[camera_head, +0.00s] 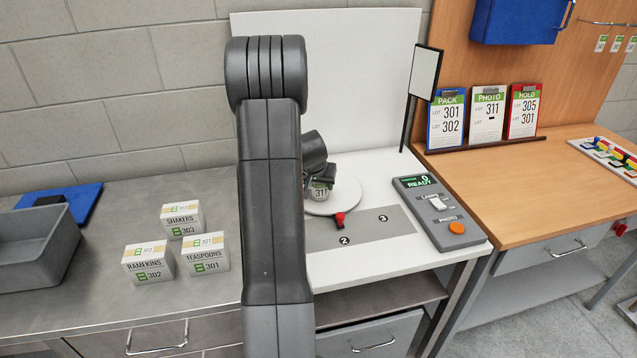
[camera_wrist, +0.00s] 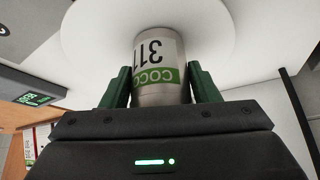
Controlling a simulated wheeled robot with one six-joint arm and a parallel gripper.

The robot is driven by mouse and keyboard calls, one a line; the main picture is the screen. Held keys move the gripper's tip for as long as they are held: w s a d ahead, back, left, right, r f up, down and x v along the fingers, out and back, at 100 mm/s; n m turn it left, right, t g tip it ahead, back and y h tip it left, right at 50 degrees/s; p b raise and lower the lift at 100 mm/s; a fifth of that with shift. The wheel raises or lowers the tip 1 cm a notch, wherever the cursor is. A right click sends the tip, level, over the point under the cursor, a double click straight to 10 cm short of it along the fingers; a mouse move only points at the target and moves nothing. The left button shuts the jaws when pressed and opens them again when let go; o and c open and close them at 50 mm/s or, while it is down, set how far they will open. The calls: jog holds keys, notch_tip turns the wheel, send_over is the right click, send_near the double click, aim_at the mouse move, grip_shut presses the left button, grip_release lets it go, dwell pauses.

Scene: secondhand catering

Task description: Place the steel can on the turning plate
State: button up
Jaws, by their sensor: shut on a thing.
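The steel can (camera_wrist: 158,62) has a white and green label with 311 and COCO on it. In the wrist view it is between the two green fingers of my gripper (camera_wrist: 160,88), which is shut on it. The turning plate (camera_wrist: 215,30) is a round white disc directly beyond the can. In the head view the can (camera_head: 320,191) is over the plate (camera_head: 347,199), and my arm covers the plate's left part. I cannot tell whether the can's base touches the plate.
A red knob (camera_head: 340,217) stands at the plate's front edge. A control box (camera_head: 440,212) reading READY is to the right. Three boxed lots (camera_head: 205,254) and a grey bin (camera_head: 35,245) are on the left counter. A lamp panel (camera_head: 424,73) stands behind right.

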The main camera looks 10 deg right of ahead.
jog(key=o, duration=0.7)
jog(key=shift+f, duration=0.15)
jog(key=o, duration=0.4)
jog(key=shift+r, duration=0.3)
jog(key=b+v, duration=0.1)
jog(key=v, duration=1.1)
jog(key=shift+b, duration=0.35)
